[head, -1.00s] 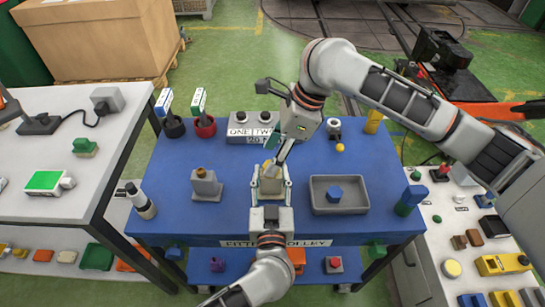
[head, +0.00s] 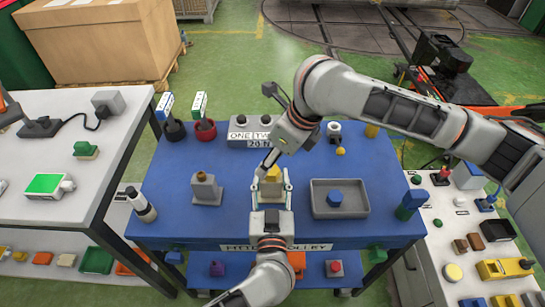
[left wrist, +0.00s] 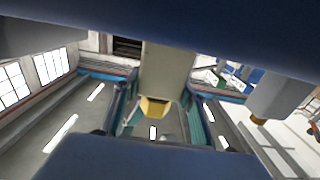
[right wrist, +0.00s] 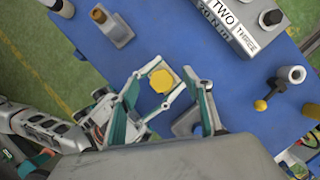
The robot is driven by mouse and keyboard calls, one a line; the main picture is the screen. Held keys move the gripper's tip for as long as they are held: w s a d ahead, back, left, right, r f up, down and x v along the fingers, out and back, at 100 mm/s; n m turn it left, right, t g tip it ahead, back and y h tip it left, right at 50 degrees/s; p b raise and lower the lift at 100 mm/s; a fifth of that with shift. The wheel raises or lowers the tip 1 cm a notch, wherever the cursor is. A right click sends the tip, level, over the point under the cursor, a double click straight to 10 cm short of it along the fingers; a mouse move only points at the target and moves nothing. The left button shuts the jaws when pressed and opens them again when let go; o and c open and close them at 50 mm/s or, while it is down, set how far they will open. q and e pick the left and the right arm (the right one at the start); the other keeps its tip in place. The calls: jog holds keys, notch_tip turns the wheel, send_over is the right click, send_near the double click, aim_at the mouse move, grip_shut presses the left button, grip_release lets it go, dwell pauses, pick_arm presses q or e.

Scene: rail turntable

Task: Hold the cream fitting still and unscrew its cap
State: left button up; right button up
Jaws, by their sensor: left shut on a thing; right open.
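The cream fitting (head: 270,189) stands upright at the front middle of the blue table. My left gripper (head: 271,186), coming from the front, is shut on its body. The yellow cap (right wrist: 161,81) is on top of it, six-sided in the right wrist view; it also shows below the cream body in the left wrist view (left wrist: 154,107). My right gripper (head: 264,165) is open just above and behind the cap. In the right wrist view its fingers (right wrist: 166,103) spread either side of the line to the cap, and I see no contact.
A grey fitting with an orange-brown cap (head: 206,190) stands to the left. A grey tray (head: 340,211) holding a blue hexagonal piece (head: 335,198) lies to the right. A labelled grey box (head: 250,131) stands behind. Blue table between them is bare.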

aim_at(272, 170)
jog(key=m, duration=0.2)
jog(key=m+t+h, duration=0.1)
jog(key=m, duration=0.2)
jog(key=shift+s+m+h, duration=0.1)
jog(key=shift+m+h, duration=0.2)
jog(key=shift+f, duration=2)
jog(key=c, duration=1.4)
jog(key=shift+n, duration=0.7)
jog(key=shift+r, duration=1.55)
